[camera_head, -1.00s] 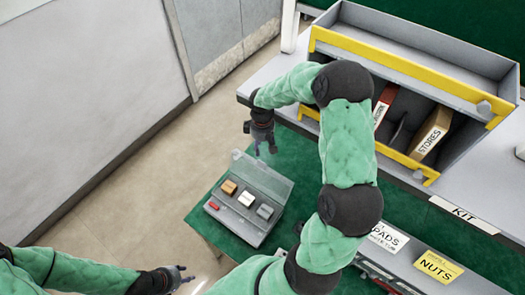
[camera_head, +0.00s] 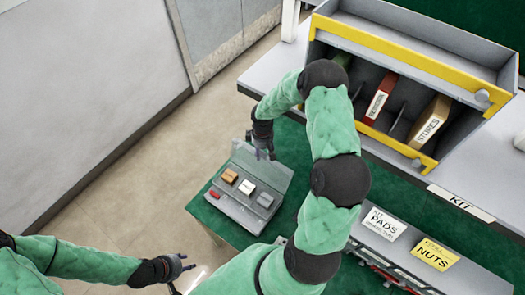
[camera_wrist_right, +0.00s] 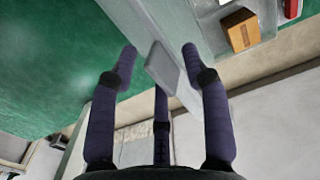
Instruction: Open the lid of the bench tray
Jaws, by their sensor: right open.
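The bench tray (camera_head: 228,207) is a grey box on the green bench top, with small blocks inside. Its grey lid (camera_head: 268,172) looks raised along the tray's far side, leaning back; the blocks are in plain sight. My right gripper (camera_head: 263,152) is open at the lid's upper edge. In the right wrist view a grey tab (camera_wrist_right: 162,65) on the lid lies between the spread fingers of my right gripper (camera_wrist_right: 163,75); I cannot tell whether they touch it. My left gripper (camera_head: 184,266) is empty, away from the tray at lower left, with its fingers apart.
A grey bin with a yellow frame (camera_head: 400,52) stands at the upper right, holding a red box (camera_head: 380,97) and a tan STORES box (camera_head: 430,122). PADS (camera_head: 384,223) and NUTS (camera_head: 434,254) labels mark a rack at lower right. Open floor lies left of the bench.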

